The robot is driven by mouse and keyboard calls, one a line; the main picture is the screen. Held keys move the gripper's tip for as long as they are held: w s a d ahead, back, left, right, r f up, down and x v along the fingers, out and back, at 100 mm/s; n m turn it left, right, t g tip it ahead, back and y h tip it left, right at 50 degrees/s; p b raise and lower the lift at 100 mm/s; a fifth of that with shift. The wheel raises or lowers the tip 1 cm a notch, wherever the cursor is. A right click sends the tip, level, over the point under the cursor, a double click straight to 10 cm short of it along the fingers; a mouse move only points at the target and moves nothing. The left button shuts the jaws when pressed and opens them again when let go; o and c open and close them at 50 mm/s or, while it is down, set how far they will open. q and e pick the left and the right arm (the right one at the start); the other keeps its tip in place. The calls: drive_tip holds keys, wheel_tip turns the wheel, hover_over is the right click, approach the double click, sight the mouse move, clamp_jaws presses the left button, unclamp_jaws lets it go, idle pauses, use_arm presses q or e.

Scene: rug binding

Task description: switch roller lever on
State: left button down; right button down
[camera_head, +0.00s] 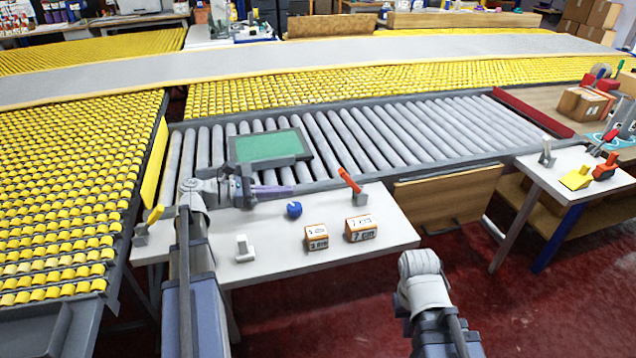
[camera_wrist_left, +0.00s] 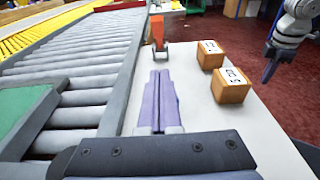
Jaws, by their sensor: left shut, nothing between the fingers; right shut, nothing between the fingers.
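An orange-red lever (camera_head: 349,180) stands on a grey base at the back edge of the white table (camera_head: 395,235), beside the roller bed. It also shows in the left wrist view (camera_wrist_left: 157,30), straight ahead of the fingers. My left gripper (camera_head: 291,190) is shut and empty over the table's back edge, to the left of that lever and apart from it. Its closed purple fingers (camera_wrist_left: 157,74) point toward the lever's base. My right gripper (camera_wrist_left: 266,80) hangs low off the table's front side, shut; in the head view its fingers are hidden.
A green-topped panel (camera_head: 268,146) lies on the rollers (camera_head: 385,140). A side table (camera_head: 585,195) stands at right.

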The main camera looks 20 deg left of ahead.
use_arm(q)
drive_tip(key=b, duration=0.2)
approach(345, 180)
drive_tip(key=f, duration=0.1)
drive_tip(key=w+d+f, duration=0.1)
drive_tip(key=f, duration=0.1)
drive_tip(key=w+f, duration=0.1)
drive_tip(key=shift+d+f, duration=0.15)
drive_tip(key=shift+f, duration=0.1)
drive_tip(key=shift+w+d+r+p, duration=0.85)
drive_tip(key=shift+d+r+p, duration=0.2)
drive_tip(key=shift+d+p, duration=0.15)
drive_tip(key=shift+w+d+r, duration=0.15)
drive_tip(key=shift+w+d, duration=0.1)
drive_tip(key=shift+d, duration=0.1)
